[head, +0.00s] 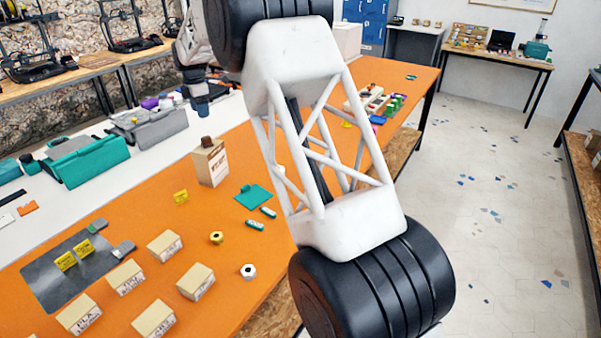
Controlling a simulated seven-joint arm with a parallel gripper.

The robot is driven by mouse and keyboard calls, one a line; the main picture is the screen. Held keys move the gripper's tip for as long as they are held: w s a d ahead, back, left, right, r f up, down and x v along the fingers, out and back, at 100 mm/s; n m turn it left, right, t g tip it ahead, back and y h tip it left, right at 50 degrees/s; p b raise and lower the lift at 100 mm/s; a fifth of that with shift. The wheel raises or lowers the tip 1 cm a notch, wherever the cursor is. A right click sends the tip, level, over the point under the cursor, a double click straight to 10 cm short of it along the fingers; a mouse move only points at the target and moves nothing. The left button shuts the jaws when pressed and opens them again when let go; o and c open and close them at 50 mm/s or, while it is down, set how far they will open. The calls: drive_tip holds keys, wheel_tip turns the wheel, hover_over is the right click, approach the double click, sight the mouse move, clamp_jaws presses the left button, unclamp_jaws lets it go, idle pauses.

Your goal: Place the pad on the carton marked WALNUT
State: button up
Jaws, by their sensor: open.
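My gripper (197,78) is small and far off at the upper left, above the back part of the tables, and partly blurred into what is behind it. It is open and nothing shows clearly between its fingers. Several tan cartons with white labels stand at the front left; one reads PLA (79,315). The other labels are too small to read surely, so I cannot tell which is marked WALNUT. A flat teal piece (253,197) lies mid-table and may be the pad. My arm hides part of the table.
A taller tan box (210,163) with a brown top stands on the orange table (150,210). A dark mat (45,285) holds yellow tags and grey blocks. Teal and grey cases stand behind.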

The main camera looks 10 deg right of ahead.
drive_tip(key=shift+d, duration=0.1)
drive_tip(key=s+d+r+m, duration=0.45)
drive_tip(key=s+d, duration=0.25)
drive_tip(key=s, duration=0.3)
drive_tip(key=s+d+r+m+t, duration=0.1)
drive_tip(key=s+d+r+m, duration=0.2)
drive_tip(key=s+d+r, duration=0.5)
drive_tip(key=s+d+r+m, duration=0.1)
drive_tip(key=s+d+m, duration=0.35)
drive_tip(key=s, duration=0.85)
drive_tip(key=s+d+f+m, duration=0.3)
drive_tip(key=s, duration=0.9)
drive_tip(key=s+d+f+m+t, duration=0.1)
drive_tip(key=s+d+f+m, duration=0.2)
drive_tip(key=s, duration=0.9)
drive_tip(key=s+d+f+m, duration=0.3)
drive_tip(key=s+d+m, duration=0.1)
drive_tip(key=s, duration=0.8)
drive_tip(key=shift+s+d+f+m+t, duration=0.2)
drive_tip(key=shift+d+f+m+t, duration=0.1)
drive_tip(key=shift+f+m, duration=0.1)
